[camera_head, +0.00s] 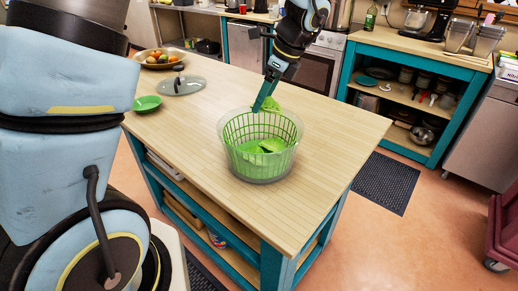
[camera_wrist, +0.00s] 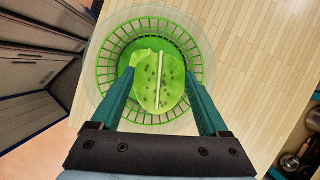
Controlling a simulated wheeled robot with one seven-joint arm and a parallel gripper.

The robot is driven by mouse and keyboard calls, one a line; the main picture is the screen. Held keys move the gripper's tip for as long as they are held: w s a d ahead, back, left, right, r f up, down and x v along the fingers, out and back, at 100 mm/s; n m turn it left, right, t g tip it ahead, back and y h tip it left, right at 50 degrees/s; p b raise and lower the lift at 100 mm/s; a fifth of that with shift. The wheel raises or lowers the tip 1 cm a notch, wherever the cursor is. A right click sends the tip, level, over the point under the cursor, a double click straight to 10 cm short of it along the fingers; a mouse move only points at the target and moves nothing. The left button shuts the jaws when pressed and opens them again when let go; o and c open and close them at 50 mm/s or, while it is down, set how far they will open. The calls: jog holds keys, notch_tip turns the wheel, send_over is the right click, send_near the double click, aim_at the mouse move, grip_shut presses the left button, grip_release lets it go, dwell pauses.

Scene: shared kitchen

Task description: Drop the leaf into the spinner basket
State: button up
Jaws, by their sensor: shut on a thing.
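The spinner basket is a green slatted basket (camera_head: 234,132) inside a clear bowl, standing on the wooden island. In the wrist view the leaf (camera_wrist: 158,82), with a pale midrib and dark spots, spans between the fingertips of my gripper (camera_wrist: 159,80), over the basket (camera_wrist: 108,52). The held leaf hides part of the basket floor in the wrist view.
On the island, a grey lid (camera_head: 181,86), a small green bowl (camera_head: 147,103) and a fruit tray (camera_head: 160,60) stand at the left and back. The island top (camera_head: 335,125) is clear right of the basket. A teal shelf unit (camera_head: 415,90) stands behind.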

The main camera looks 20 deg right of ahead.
jog(key=o, duration=1.2)
jog(key=shift+c, duration=0.2)
jog(key=shift+r, duration=0.15)
jog(key=b+v, duration=0.2)
jog(key=v, duration=0.8)
jog(key=shift+r+b, duration=0.3)
jog(key=shift+b, duration=0.1)
jog(key=shift+s, duration=0.1)
jog(key=w+a+f+n+g+h, duration=0.1)
jog(key=a+f+n, duration=0.25)
jog(key=a, duration=0.25)
jog(key=w+a+f+n, duration=0.1)
jog(key=a+f+n, duration=0.2)
jog(key=a+n, duration=0.3)
jog(key=w+a+f+n+g+h, duration=0.1)
jog(key=w+a+f+n, duration=0.2)
jog(key=a, duration=0.4)
jog(key=s+a+f+n, duration=0.2)
jog(key=s+a+n, duration=0.1)
jog(key=a+n, duration=0.3)
jog(key=s+a+f+n+h, duration=0.1)
jog(key=s+a+f+n, duration=0.2)
jog(key=a+n, duration=0.4)
jog(key=shift+s+a+f+h, duration=0.25)
jog(key=shift+a+f+h, duration=0.05)
jog(key=shift+a, duration=0.05)
